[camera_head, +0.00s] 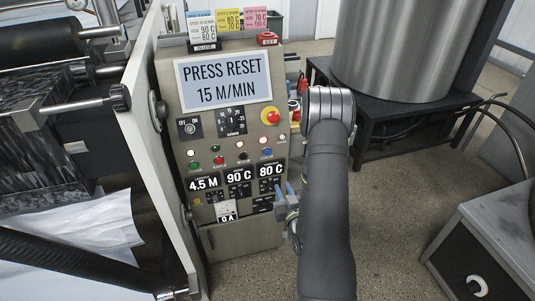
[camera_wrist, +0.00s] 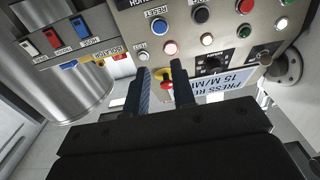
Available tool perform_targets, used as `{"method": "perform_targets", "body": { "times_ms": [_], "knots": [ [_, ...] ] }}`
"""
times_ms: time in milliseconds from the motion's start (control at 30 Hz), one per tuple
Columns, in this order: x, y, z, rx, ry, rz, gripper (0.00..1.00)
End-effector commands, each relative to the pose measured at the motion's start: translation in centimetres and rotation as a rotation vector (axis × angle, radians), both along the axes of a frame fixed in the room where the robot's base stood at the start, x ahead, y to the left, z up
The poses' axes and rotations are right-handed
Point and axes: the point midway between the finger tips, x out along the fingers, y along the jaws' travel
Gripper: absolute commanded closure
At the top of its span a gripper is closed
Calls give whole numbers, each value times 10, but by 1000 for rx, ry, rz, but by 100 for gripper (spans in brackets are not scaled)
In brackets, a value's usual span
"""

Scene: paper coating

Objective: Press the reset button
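The control panel (camera_head: 221,130) stands left of my arm, and its screen (camera_head: 223,80) reads "PRESS RESET 15 M/MIN". The blue reset button (camera_head: 267,153) is on the right of the panel's button rows. It also shows in the wrist view (camera_wrist: 158,25), near the top under a RESET label. My gripper (camera_head: 285,190) is in front of the panel's lower right, below the blue button. In the wrist view its two fingers (camera_wrist: 163,88) are apart with nothing held between them. They point toward the panel and do not visibly touch the reset button.
A red emergency-stop button on yellow (camera_head: 270,116) sits above the reset button; several coloured buttons are close by. Number displays (camera_head: 239,176) lie below. A steel drum (camera_head: 395,50) stands behind right.

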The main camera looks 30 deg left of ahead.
Motion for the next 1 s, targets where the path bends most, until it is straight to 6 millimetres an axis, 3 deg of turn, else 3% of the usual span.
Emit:
{"method": "perform_targets", "body": {
  "times_ms": [33,100,1000],
  "knots": [
    [0,0,0,0,0,0,86],
    [0,0,0,0,0,0,100],
    [0,0,0,0,0,0,100]
  ]
}}
